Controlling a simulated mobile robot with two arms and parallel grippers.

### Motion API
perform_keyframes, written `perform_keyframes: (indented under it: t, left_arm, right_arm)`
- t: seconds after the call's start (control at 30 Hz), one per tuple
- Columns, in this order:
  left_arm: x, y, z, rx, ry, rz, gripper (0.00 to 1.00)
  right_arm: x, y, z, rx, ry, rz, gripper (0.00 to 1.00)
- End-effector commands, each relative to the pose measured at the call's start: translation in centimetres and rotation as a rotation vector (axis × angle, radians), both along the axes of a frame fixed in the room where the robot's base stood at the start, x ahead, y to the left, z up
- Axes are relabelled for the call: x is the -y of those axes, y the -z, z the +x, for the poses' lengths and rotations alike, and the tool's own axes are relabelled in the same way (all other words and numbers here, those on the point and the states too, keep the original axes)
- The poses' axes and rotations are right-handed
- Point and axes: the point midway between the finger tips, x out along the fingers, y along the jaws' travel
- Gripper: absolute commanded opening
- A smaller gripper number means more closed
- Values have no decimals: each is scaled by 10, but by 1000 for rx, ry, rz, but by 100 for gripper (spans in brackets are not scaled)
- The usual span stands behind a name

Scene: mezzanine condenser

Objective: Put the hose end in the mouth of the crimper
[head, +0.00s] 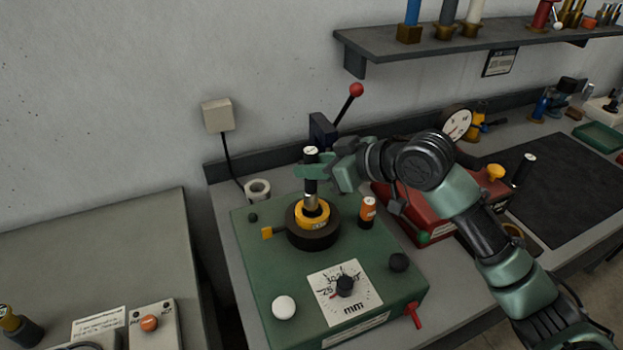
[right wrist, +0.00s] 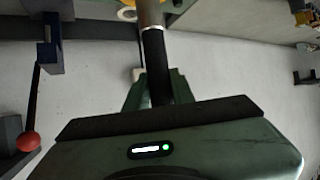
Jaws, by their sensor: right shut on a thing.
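The crimper (head: 262,262) is a green box with a black ring and a yellow inner collar (head: 327,218) around its mouth. My right gripper (head: 312,170) is shut on the black hose end (head: 311,187), which stands upright over the mouth. Its metal ferrule (head: 310,203) points down at the collar; whether its tip is inside the mouth or just above, I cannot tell. In the right wrist view, the hose (right wrist: 154,55) runs from between the green fingers (right wrist: 155,88) to the ferrule (right wrist: 150,14), near a yellow edge. My left gripper is not in view.
A red machine (head: 415,205) stands to the right under my arm. A white roll (head: 257,190) lies behind left.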

Motion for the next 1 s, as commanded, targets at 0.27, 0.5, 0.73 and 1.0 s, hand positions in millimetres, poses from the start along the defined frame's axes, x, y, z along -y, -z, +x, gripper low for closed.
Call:
perform_keyframes:
  t: [0.27, 0.5, 0.73, 1.0]
  left_arm:
    - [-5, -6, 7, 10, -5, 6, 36]
    - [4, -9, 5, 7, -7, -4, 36]
    - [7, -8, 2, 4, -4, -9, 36]
    - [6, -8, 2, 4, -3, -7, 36]
  right_arm:
    - [0, 23, 0, -4, 1, 0, 0]
    - [0, 45, 0, 2, 0, 0, 0]
    - [0, 47, 0, 2, 0, 0, 0]
    - [0, 48, 0, 1, 0, -2, 46]
